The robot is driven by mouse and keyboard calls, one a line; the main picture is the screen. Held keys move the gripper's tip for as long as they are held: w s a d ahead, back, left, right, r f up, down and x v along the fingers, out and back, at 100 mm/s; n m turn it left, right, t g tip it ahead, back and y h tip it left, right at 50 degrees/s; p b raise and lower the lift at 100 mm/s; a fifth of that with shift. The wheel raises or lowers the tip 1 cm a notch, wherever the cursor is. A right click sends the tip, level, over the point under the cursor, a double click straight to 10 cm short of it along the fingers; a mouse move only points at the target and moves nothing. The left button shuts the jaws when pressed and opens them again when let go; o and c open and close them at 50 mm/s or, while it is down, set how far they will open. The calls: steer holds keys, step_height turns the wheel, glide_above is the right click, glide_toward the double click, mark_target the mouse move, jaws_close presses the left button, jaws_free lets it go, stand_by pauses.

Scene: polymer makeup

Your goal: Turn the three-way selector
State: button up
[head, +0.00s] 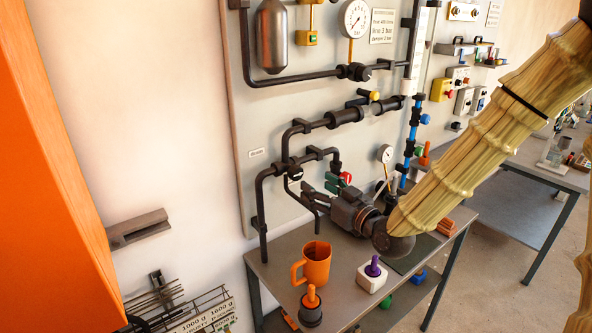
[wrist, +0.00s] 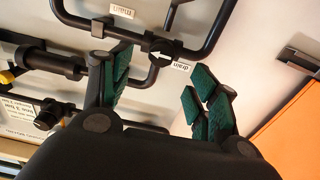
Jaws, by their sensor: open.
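The three-way selector is a dark round knob (head: 295,172) at a pipe junction on the wall panel. In the wrist view the knob (wrist: 157,47) shows with white lettered markings beside it, between and beyond my fingertips. My gripper (head: 309,195) is open and empty, with its fingers towards the panel, below and right of the knob. In the wrist view my gripper (wrist: 163,70) has green-padded fingers spread apart. The knob appears apart from the fingers; the exact gap is hard to judge.
Dark pipes (head: 262,215) run around the knob, and a red-handled valve (head: 346,178) is close to its right. Below, a grey table (head: 340,300) holds an orange jug (head: 313,263) and a white block with a purple peg (head: 374,275). An orange surface (head: 50,180) stands at left.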

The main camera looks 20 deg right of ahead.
mark_target(298, 175)
steer(key=p+x, duration=0.3)
steer(key=x, duration=0.6)
steer(key=shift+w+a, duration=0.2)
steer(key=shift+w, duration=0.1)
steer(key=c, duration=1)
steer(key=shift+c, duration=0.2)
